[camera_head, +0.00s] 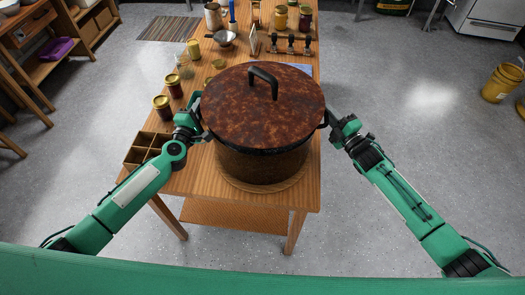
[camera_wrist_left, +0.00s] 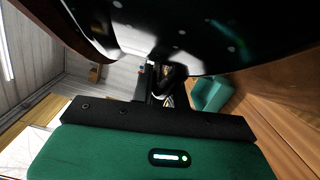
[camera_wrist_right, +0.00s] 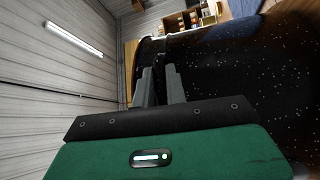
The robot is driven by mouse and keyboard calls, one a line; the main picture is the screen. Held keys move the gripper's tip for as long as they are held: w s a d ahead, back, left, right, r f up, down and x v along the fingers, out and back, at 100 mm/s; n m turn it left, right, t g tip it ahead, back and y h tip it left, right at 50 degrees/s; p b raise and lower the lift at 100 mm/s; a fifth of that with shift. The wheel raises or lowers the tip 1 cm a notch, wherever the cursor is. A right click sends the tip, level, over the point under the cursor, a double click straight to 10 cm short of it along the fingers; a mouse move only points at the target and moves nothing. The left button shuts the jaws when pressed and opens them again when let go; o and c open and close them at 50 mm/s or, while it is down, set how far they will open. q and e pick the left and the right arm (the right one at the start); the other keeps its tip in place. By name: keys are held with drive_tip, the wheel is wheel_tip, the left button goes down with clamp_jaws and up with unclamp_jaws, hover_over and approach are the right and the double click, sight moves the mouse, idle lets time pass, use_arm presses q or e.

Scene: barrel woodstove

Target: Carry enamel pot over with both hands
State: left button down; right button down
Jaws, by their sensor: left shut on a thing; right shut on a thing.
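The enamel pot (camera_head: 262,165) is large, with a rusty brown, dark-rimmed lid (camera_head: 240,105) and a black lid handle (camera_head: 263,80). It is upright over the near end of the wooden table, above a round wooden board (camera_head: 262,188); I cannot tell whether it touches the board. My left gripper (camera_head: 198,128) is shut at the pot's left side, on its side handle. My right gripper (camera_head: 328,122) is shut on the right side handle. The pot's dark speckled wall also shows in the left wrist view (camera_wrist_left: 215,35) and in the right wrist view (camera_wrist_right: 245,75).
A wooden divided box (camera_head: 146,148) sits on the table's left edge near my left arm. Jars (camera_head: 162,106) stand left of the pot. A rack with black-topped tools (camera_head: 290,44), a metal bowl (camera_head: 224,38) and more jars are further back.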

use_arm(q)
drive_tip(key=shift+d+f+b, duration=0.1)
drive_tip(key=shift+f+b, duration=0.55)
drive_tip(key=shift+b, duration=0.1)
use_arm(e)
drive_tip(key=shift+a+f, duration=0.1)
drive_tip(key=shift+f, duration=0.55)
use_arm(q)
drive_tip(key=c, duration=1.7)
unclamp_jaws()
drive_tip(key=shift+f, duration=0.15)
use_arm(e)
drive_tip(key=c, duration=1.7)
unclamp_jaws()
drive_tip(key=shift+f, duration=0.15)
drive_tip(key=shift+c, duration=0.2)
use_arm(q)
drive_tip(key=o, duration=0.3)
drive_tip(key=shift+s, duration=0.1)
use_arm(e)
drive_tip(key=o, duration=0.3)
drive_tip(key=shift+s, duration=0.1)
use_arm(q)
drive_tip(key=shift+o, duration=0.2)
drive_tip(key=shift+s, duration=0.1)
drive_tip(key=s+a, duration=0.2)
drive_tip(key=s, duration=0.9)
drive_tip(key=shift+s, duration=0.35)
use_arm(e)
drive_tip(key=v, duration=1.2)
